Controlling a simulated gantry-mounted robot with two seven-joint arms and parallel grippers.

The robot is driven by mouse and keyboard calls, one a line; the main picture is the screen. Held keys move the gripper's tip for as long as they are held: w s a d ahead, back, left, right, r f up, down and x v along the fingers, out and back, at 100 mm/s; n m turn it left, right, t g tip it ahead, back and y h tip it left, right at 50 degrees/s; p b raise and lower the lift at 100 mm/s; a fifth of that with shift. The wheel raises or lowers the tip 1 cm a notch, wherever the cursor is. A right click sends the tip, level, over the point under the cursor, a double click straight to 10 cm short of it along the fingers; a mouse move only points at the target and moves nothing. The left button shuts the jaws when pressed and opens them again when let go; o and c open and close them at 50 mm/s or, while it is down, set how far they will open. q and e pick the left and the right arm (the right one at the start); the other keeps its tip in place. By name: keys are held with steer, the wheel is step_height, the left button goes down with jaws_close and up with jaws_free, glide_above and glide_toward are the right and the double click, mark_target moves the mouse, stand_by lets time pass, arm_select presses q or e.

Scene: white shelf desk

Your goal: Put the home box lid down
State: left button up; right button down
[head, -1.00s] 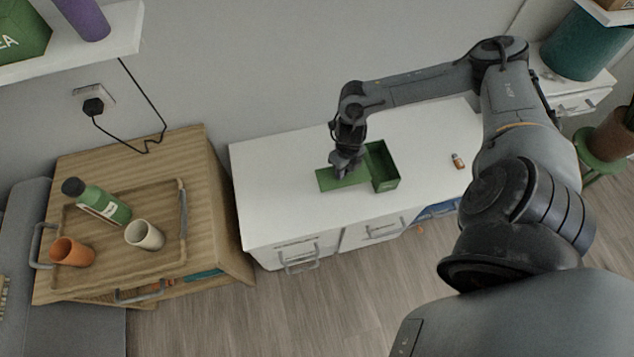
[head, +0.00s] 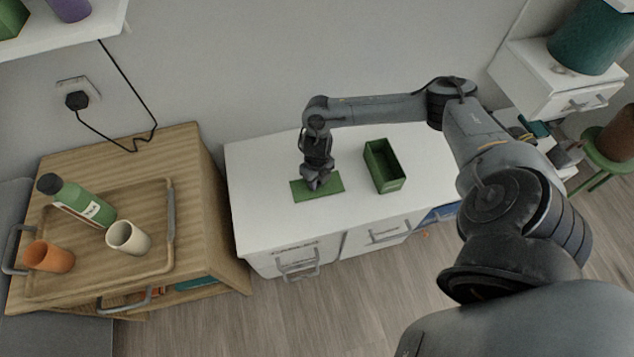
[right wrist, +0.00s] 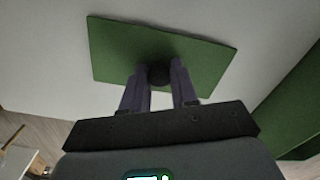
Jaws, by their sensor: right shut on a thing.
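The green box lid (head: 332,182) is a flat panel over the left part of the white desk top; it also fills the upper middle of the right wrist view (right wrist: 115,50). My right gripper (head: 316,184) is above the lid, its fingers shut on the dark round knob (right wrist: 159,73) at the lid's middle. The lid looks level and at or close to the desk surface; I cannot tell whether it touches. The open green box (head: 396,184) stands to the right of the lid, apart from it. My left gripper is not in view.
The white desk (head: 270,215) has bare surface left of and in front of the lid. A wooden cabinet (head: 200,155) on the left carries a tray (head: 170,215) with a green bottle (head: 82,202), an orange cup (head: 50,257) and a beige cup (head: 128,238).

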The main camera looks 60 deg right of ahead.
steer(key=shift+f, duration=0.1)
steer(key=shift+f, duration=0.15)
steer(key=c, duration=0.9)
jaws_free()
steer(key=shift+o, duration=0.2)
